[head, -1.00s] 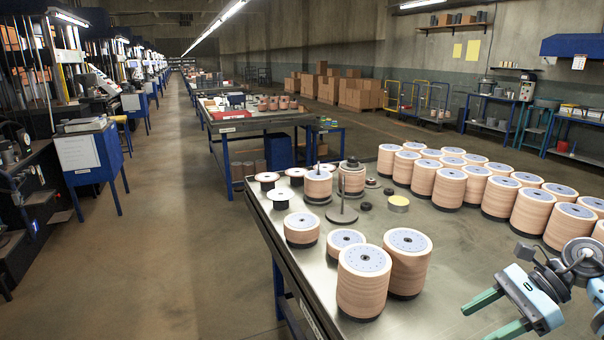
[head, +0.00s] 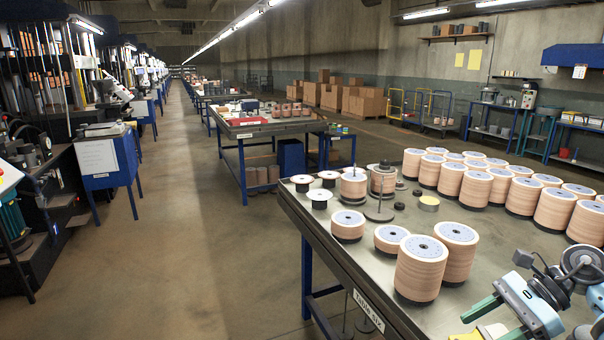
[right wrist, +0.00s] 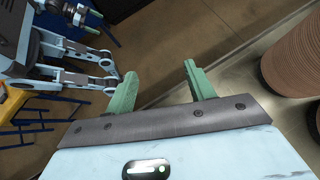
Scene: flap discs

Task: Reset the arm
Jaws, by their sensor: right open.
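My right gripper (head: 478,328) is at the lower right of the head view, over the near part of the metal table (head: 350,262). It is open and empty, with its two green fingers apart in the right wrist view (right wrist: 160,82). Stacks of tan flap discs stand on the table, the nearest tall stack (head: 420,272) left of the gripper and apart from it. One stack (right wrist: 292,62) shows at the right of the wrist view. Pale jointed links show at that view's upper left; I cannot tell their jaw state. No left arm shows in the head view.
Many tall stacks (head: 475,188) fill the table's far right side. A spindle on a round base (head: 380,214) and small white-topped spools (head: 318,197) stand near its left edge. The aisle floor (head: 210,270) left of the table is clear. Machines line the left side.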

